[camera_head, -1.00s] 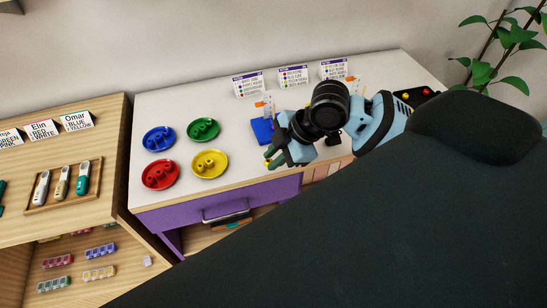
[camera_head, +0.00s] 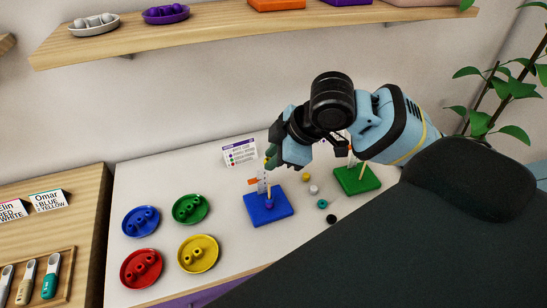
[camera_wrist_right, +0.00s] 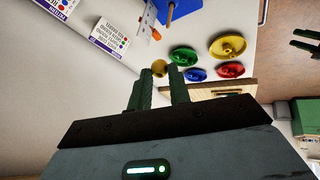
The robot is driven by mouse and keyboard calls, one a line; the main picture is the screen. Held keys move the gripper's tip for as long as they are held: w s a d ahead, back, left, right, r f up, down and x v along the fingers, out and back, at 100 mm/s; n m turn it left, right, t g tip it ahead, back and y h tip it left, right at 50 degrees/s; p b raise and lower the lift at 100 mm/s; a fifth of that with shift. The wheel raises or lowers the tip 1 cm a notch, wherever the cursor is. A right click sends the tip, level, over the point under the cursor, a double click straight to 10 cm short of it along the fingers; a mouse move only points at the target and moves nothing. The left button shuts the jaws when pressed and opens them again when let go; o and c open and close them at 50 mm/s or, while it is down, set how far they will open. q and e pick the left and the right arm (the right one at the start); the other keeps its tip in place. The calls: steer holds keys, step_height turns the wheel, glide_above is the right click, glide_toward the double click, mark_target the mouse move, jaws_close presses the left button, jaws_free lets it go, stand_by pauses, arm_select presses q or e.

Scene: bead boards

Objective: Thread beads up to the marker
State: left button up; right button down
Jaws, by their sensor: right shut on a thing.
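My right gripper (camera_head: 268,163) is shut on a small yellow bead (camera_head: 266,159). The bead also shows between the fingertips in the right wrist view (camera_wrist_right: 158,68). The gripper is above the blue board (camera_head: 282,212), close to the top of its upright rod. A purple bead (camera_head: 269,204) sits low on that rod. A pale upright scale with an orange marker (camera_head: 253,181) stands beside the rod. In the right wrist view, dark fingers that look like my left gripper (camera_wrist_right: 304,40) stand spread at the right edge; the head view does not show them.
A green board (camera_head: 372,184) stands to the right, partly behind my arm. Loose white (camera_head: 314,190), teal (camera_head: 322,204) and black (camera_head: 331,219) beads lie between the boards. Blue, green, red and yellow dishes (camera_head: 185,262) hold beads at left. A printed card (camera_head: 240,151) stands behind.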

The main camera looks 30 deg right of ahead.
steer(key=shift+f, duration=2.5)
steer(key=shift+f, duration=1.7)
steer(key=c, duration=1.2)
jaws_free()
steer(key=shift+c, duration=0.2)
steer(key=v, duration=0.8)
steer(key=shift+f, duration=0.1)
